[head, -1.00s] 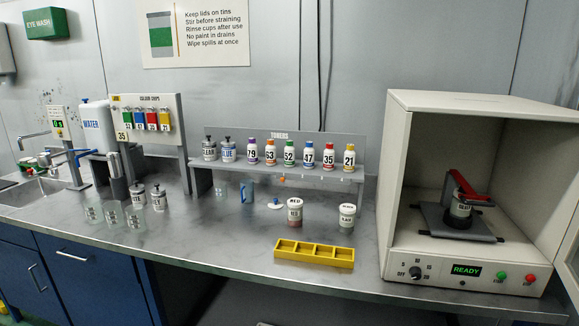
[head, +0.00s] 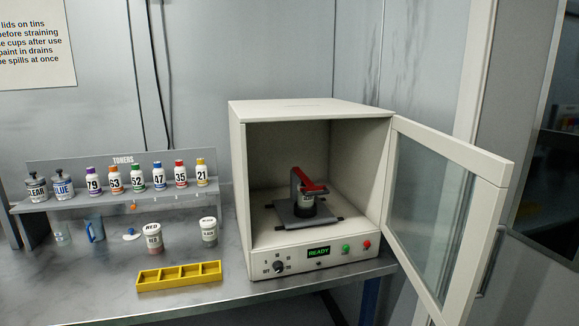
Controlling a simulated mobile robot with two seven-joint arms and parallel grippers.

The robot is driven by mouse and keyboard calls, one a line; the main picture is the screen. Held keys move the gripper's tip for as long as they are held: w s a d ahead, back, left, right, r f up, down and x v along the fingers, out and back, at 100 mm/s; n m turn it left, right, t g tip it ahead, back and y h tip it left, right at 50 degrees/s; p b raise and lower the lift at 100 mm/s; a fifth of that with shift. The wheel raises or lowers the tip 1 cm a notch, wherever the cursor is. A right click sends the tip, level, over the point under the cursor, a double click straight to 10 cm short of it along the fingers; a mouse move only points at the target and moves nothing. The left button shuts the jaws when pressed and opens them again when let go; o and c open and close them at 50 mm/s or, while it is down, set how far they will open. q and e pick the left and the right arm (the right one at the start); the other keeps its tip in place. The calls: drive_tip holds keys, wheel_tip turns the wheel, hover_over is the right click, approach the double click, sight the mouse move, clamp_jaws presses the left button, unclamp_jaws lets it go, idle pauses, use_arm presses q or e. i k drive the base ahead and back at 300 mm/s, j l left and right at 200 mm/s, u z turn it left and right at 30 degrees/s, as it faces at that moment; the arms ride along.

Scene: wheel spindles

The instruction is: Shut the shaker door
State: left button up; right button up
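The shaker (head: 312,115) is a cream box on the right part of the bench. Its door (head: 446,152), a cream frame around a clear pane (head: 425,210), stands wide open, hinged on the shaker's right side and swung out toward the front right. Inside, a tin (head: 304,204) sits on a dark grey plate under a red clamp arm (head: 313,187). The green display (head: 319,252) reads READY. Neither of my grippers is in view.
A yellow divided tray (head: 179,277) lies near the bench's front edge, left of the shaker. A RED tin (head: 153,238) and another tin (head: 208,231) stand behind it. Toner bottles (head: 137,178) line a shelf. The door reaches past the bench's right end.

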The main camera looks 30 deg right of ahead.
sight(494, 172)
drive_tip(key=j+z, duration=0.15)
drive_tip(key=z, duration=2.1)
drive_tip(key=i+j, duration=0.05)
drive_tip(key=j, duration=0.05)
